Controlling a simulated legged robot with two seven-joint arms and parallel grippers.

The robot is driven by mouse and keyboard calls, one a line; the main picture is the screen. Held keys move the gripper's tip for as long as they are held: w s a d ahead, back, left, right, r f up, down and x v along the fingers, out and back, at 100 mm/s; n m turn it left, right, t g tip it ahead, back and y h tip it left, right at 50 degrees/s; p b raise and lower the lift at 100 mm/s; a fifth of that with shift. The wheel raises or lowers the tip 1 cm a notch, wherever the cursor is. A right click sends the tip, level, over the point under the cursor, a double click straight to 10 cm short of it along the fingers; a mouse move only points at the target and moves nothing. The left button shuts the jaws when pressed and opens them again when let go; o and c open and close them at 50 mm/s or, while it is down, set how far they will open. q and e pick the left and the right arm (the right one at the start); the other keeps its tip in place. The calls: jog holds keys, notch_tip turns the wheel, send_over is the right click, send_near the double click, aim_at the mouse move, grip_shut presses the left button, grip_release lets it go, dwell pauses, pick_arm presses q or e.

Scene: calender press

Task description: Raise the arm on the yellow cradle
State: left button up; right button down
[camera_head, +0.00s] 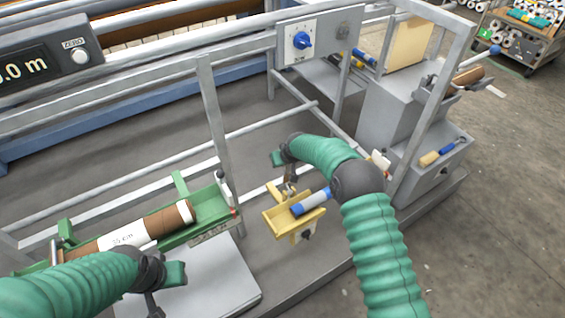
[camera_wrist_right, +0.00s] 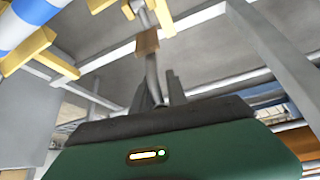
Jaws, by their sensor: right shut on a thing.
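The yellow cradle (camera_head: 284,218) stands at the middle of the head view. A blue-and-white roll (camera_head: 312,202) lies in it. My right gripper (camera_head: 289,184) is at the cradle's far side, and my right arm covers part of that area. In the right wrist view, the gripper (camera_wrist_right: 160,92) is shut on a thin grey arm (camera_wrist_right: 151,68) with a tan block on it. The roll (camera_wrist_right: 22,20) and a yellow cradle part (camera_wrist_right: 44,50) show at upper left there. My left gripper (camera_head: 155,300) is low at the left; its fingers are too unclear to read.
A green trough (camera_head: 208,205) with a brown-and-white roll (camera_head: 170,219) is at the left, near my left arm. A grey frame post (camera_head: 214,115) stands behind it. A control panel with a blue knob (camera_head: 302,40) is at the back. Open floor lies at the right.

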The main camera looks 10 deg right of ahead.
jog(key=shift+s+f, duration=0.4)
jog(key=shift+f, duration=0.15)
dwell(0.4)
jog(key=c, duration=1.7)
grip_release()
jog(key=shift+o, duration=1.2)
jog(key=shift+w, duration=0.1)
jog(key=shift+o, duration=0.5)
jog(key=shift+w+d, duration=0.1)
jog(key=shift+w, duration=0.05)
jog(key=p+v, duration=0.2)
jog(key=v, duration=1.5)
jog(key=shift+w+p, duration=0.15)
jog(key=shift+p, duration=0.25)
jog(key=shift+r, duration=0.1)
